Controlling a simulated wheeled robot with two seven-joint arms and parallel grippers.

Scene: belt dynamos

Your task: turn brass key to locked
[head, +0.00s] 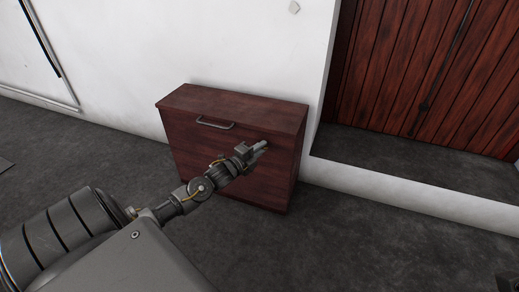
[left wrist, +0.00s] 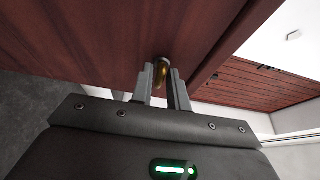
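The brass key (left wrist: 161,68) shows in the left wrist view as a small yellowish piece at the face of the dark red wooden cabinet (head: 232,170). My left gripper (head: 262,146) is at the upper right of the cabinet front. In the left wrist view its two fingers (left wrist: 164,88) stand apart on either side of the key, with a gap visible between them. I cannot tell whether either finger touches the key. The key is hidden by the gripper in the head view, and its turn angle is not clear.
The cabinet has a metal bar handle (head: 215,124) on its front, left of my gripper. It stands against a white wall (head: 220,45). A low white ledge (head: 410,184) and a red plank door (head: 415,70) are to the right. The grey floor in front is mostly clear.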

